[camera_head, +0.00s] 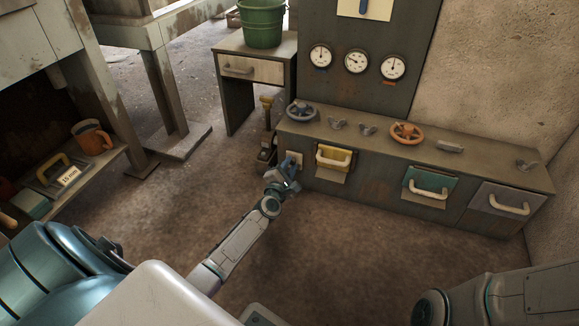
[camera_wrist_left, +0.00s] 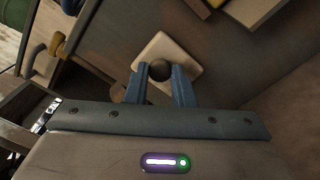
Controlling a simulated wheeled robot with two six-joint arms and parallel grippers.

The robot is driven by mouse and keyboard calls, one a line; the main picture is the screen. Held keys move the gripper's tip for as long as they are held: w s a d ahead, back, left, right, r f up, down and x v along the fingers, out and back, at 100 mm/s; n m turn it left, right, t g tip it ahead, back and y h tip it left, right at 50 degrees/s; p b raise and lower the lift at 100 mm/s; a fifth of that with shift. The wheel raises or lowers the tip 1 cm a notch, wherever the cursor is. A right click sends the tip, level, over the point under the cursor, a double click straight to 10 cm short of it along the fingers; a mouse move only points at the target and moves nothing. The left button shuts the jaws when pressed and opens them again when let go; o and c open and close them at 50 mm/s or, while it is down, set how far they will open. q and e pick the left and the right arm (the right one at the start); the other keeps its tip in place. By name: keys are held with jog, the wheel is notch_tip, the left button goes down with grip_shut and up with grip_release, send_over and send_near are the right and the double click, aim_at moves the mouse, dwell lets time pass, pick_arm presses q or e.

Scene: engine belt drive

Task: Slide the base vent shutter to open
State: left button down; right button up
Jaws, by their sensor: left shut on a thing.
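The base vent shutter appears to be the small cream plate (camera_head: 294,155) low on the left end of the dark console. In the left wrist view the cream plate (camera_wrist_left: 178,52) is tilted in the picture and carries a dark round knob (camera_wrist_left: 160,70). My left gripper (camera_head: 289,169) reaches the console's lower left front. In the wrist view its two blue fingers (camera_wrist_left: 159,82) are shut on the dark knob, one on each side. Part of the plate is hidden behind the fingers and knob. My right gripper is out of view; only part of my right arm shows at the lower right.
Right of the plate, the console front (camera_head: 375,188) has a yellow bin (camera_head: 334,156), a teal drawer (camera_head: 430,182) and a grey drawer (camera_head: 492,197). Handwheels (camera_head: 302,112) stand on its top. A small cabinet (camera_head: 248,68) stands at left. The floor in front is clear.

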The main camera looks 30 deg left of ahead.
pick_arm(q)
jog(key=shift+f, duration=0.35)
jog(key=c, duration=1.2)
grip_release()
jog(key=shift+f, duration=0.1)
jog(key=shift+c, duration=0.2)
jog(key=p+v, duration=0.3)
jog(key=v, duration=0.8)
jog(key=shift+w, duration=0.1)
